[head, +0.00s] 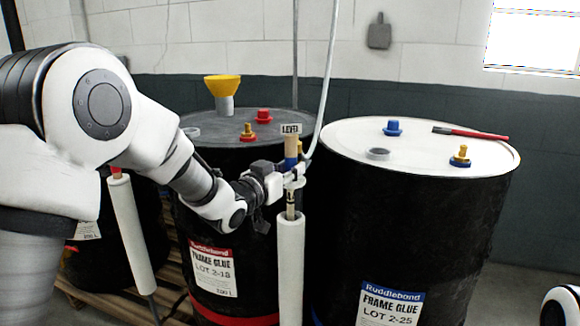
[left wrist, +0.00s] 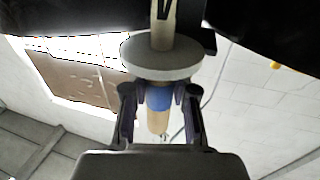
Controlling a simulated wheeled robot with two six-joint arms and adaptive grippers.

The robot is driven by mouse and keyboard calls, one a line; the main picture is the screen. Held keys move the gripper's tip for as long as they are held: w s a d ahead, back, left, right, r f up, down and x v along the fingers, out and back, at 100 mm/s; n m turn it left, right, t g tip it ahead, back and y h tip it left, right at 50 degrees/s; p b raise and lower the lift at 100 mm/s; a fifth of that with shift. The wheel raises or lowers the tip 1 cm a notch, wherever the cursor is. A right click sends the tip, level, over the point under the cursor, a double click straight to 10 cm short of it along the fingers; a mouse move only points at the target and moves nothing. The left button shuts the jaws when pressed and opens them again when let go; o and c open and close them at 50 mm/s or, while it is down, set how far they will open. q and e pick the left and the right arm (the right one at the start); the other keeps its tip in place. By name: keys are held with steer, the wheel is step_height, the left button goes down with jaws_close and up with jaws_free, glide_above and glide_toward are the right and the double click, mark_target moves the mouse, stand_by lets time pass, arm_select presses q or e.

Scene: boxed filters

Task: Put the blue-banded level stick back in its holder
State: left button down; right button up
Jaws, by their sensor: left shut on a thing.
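The level stick (head: 291,148) is upright and pale wooden, with a "LEVEL" tag at its top and a blue band (left wrist: 159,98). My left gripper (head: 293,172) is shut on it at the blue band; the left wrist view shows the fingers on both sides of the band. A white disc (left wrist: 160,56) is around the stick beside the fingers. The holder is a white upright tube (head: 291,265) in front of the drums. The stick's marked lower part is at the tube's mouth; how deep it reaches inside is hidden. My right gripper is not in view.
A black drum with a white lid (head: 345,140) stands right; a grey-lidded drum (head: 215,128) with a yellow funnel (head: 222,86) stands behind my left arm. Another white tube (head: 130,235) with a red-banded stick is at left. A brush (head: 470,133) lies on the white lid.

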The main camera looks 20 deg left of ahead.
arm_select(q)
steer(key=shift+f+b, duration=0.7)
steer(key=shift+f, duration=0.6)
